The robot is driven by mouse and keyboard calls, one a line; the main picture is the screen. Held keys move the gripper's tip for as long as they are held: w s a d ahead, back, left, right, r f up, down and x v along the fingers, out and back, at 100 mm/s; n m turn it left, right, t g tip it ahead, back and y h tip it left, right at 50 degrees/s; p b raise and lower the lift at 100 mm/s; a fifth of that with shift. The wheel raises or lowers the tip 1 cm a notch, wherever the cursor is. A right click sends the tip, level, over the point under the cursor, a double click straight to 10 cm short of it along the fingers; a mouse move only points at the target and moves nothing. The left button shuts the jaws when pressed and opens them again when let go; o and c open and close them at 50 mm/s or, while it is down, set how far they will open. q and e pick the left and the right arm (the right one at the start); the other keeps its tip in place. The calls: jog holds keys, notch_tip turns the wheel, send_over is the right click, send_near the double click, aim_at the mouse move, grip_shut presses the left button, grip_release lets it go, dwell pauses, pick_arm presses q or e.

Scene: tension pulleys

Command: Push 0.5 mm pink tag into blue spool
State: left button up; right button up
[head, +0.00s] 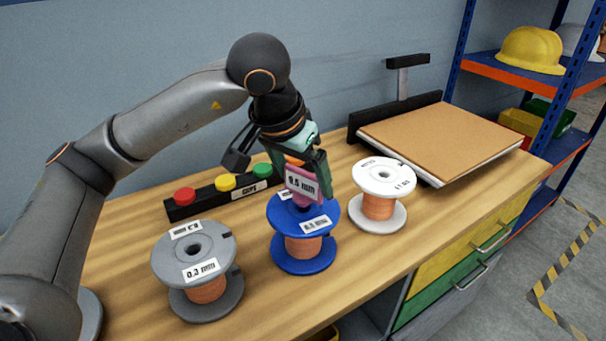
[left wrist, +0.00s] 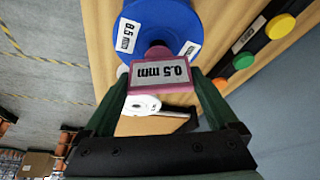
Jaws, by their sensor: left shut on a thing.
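The pink tag (head: 302,184) carries a white 0.5 mm label. My left gripper (head: 305,172) is shut on it, above the blue spool (head: 288,222). In the left wrist view the tag (left wrist: 160,75) sits between the two green fingers (left wrist: 160,98), with the blue spool (left wrist: 178,14) just beyond it. The tag's lower end is at the middle of the spool's top; I cannot tell how deep it sits in the hole. The blue spool stands upright with copper wire and white labels on its top flange. My right gripper does not show.
A grey spool (head: 215,248) stands to the left and a white spool (head: 390,174) to the right. Behind is a black bar (head: 210,207) with red, yellow and green caps. A brown board (head: 440,138) lies at the back right. The bench front edge is clear.

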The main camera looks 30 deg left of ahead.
pick_arm(q)
jog(key=shift+f, duration=0.1)
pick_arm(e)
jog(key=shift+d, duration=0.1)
pick_arm(q)
jog(key=shift+f+b, duration=1)
jog(key=shift+f, duration=0.1)
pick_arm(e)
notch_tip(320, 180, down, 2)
